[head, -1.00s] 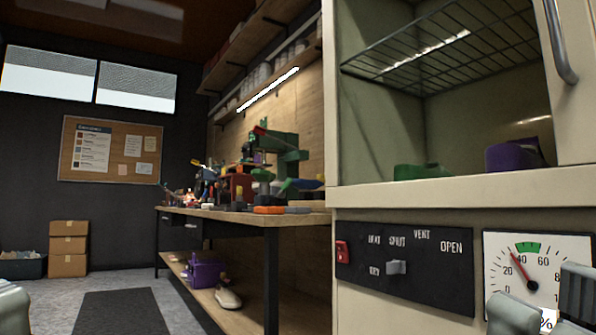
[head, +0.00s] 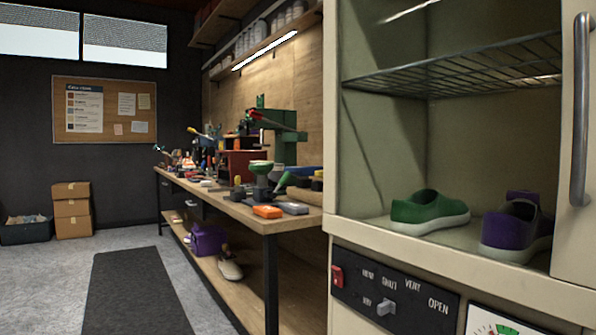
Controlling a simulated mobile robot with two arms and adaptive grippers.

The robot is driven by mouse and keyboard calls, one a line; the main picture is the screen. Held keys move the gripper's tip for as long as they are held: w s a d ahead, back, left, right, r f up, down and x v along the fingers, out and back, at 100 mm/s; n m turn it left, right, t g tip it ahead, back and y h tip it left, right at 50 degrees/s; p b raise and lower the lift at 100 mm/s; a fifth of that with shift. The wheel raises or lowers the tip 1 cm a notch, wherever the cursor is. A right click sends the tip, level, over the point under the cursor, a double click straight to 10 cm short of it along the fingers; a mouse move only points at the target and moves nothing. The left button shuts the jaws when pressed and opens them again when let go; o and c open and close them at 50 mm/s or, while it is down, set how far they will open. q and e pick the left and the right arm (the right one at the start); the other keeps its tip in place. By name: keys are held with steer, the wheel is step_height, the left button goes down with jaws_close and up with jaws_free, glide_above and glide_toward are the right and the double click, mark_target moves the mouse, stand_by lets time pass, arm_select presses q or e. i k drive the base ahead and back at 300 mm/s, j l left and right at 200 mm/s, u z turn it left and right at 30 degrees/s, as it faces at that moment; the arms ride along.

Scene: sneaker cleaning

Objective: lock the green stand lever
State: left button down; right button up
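A small stand with a green top (head: 260,168) stands near the front end of the workbench. A light-green lever-like piece (head: 281,183) slants at its right side; I cannot tell whether it is locked. Behind it a taller green press-like machine (head: 284,122) has a red-tipped arm reaching left. A green sneaker (head: 429,211) and a purple sneaker (head: 511,232) sit on the cabinet floor. Neither of my grippers is in view.
The workbench (head: 235,208) is crowded with tools, including an orange block (head: 267,212) near its front edge. The cabinet (head: 450,255) with its panel knob (head: 386,307) fills the right. A dark mat (head: 133,290) lies on open floor at left.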

mark_target(272, 195)
steer(key=i+j, duration=0.4)
steer(key=j, duration=0.15)
steer(key=i+j, duration=0.45)
steer(key=j+z, duration=0.1)
steer(key=z, duration=1.15)
